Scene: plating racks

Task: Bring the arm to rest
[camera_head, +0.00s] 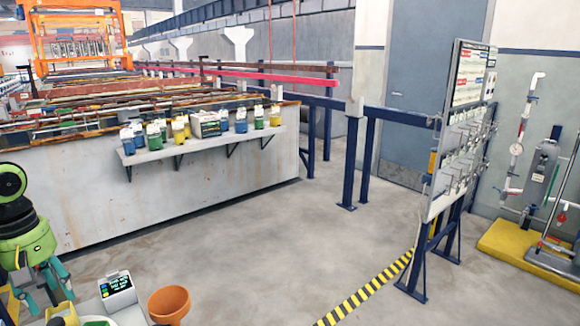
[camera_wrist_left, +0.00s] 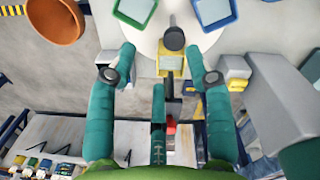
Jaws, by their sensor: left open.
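My left gripper (camera_head: 42,290) hangs at the left edge of the head view, with a green body and teal fingers. In the left wrist view its fingers (camera_wrist_left: 161,58) are spread apart and nothing is held between them. I cannot tell the exact gap between the fingers and these things. My right gripper is in neither view.
An orange-brown pot (camera_head: 169,305) and a small display unit (camera_head: 117,289) stand near the gripper. A shelf (camera_head: 205,145) with several coloured containers lines the tank wall. A panel rack (camera_head: 460,140) stands at right. The middle floor (camera_head: 270,240) is clear.

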